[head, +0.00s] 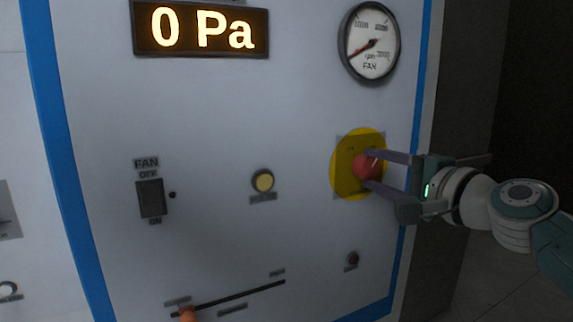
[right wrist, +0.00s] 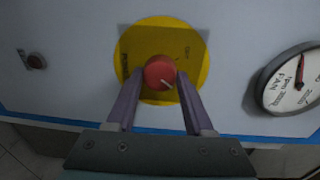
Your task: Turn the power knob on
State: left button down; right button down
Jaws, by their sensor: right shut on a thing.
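The power knob (head: 365,167) is a red round knob on a yellow disc (head: 343,183) at the right of the panel. It also shows in the right wrist view (right wrist: 159,72), with a pale pointer line toward its lower right there. My right gripper (head: 369,169) comes in from the right, its two purple fingers on either side of the knob. In the right wrist view the fingers (right wrist: 158,80) are shut on the knob. The lettering on the disc is too small to read. My left gripper is not in view.
The panel has a lit "0 Pa" display (head: 201,29), a fan gauge (head: 370,42), a dark fan switch (head: 151,198), a yellow button (head: 262,181), a small dark knob (head: 352,260) and a slider with an orange handle (head: 187,314). Open floor lies to the right.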

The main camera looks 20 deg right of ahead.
jog(key=shift+m, duration=0.4)
jog(key=shift+c, duration=1.4)
grip_release()
jog(key=s+b, duration=0.1)
jog(key=s, duration=0.9)
jog(key=shift+d+r, duration=0.35)
